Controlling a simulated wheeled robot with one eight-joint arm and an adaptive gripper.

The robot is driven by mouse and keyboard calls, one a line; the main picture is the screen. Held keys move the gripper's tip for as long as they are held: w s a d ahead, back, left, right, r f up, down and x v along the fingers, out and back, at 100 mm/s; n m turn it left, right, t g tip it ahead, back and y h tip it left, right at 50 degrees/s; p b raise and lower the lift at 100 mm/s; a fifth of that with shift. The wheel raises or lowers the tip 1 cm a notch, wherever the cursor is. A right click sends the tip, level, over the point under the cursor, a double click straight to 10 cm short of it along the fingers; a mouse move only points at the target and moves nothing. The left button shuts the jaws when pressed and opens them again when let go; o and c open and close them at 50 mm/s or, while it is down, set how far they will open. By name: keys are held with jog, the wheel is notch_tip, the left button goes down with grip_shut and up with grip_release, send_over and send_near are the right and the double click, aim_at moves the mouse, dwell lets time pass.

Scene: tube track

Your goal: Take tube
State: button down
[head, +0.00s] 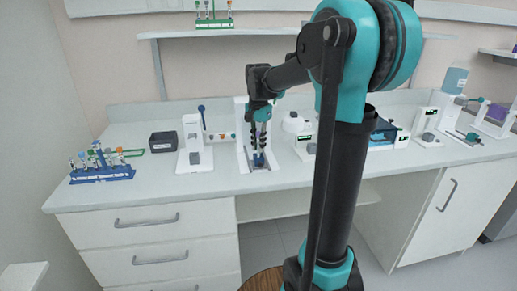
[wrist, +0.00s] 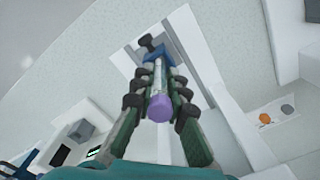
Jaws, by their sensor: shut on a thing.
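A tube with a purple cap (wrist: 159,107) stands between the fingers of my gripper (wrist: 159,78) in the wrist view. Its clear body runs down to a blue holder (wrist: 153,50), and I cannot tell whether its lower end is still seated there. The fingers are shut on the tube from both sides. In the head view my gripper (head: 258,146) points down inside a white upright stand (head: 242,150) on the counter. The tube is mostly hidden by the fingers there.
The stand's walls are close around my gripper. Left of it are a white device (head: 193,143), a dark box (head: 163,141) and a blue rack of tubes (head: 102,174). More devices (head: 300,127) stand to the right. A shelf (head: 220,33) hangs above the counter.

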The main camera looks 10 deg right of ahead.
notch_tip(320, 180, up, 18)
jog(key=shift+r, duration=0.15)
dwell(0.6)
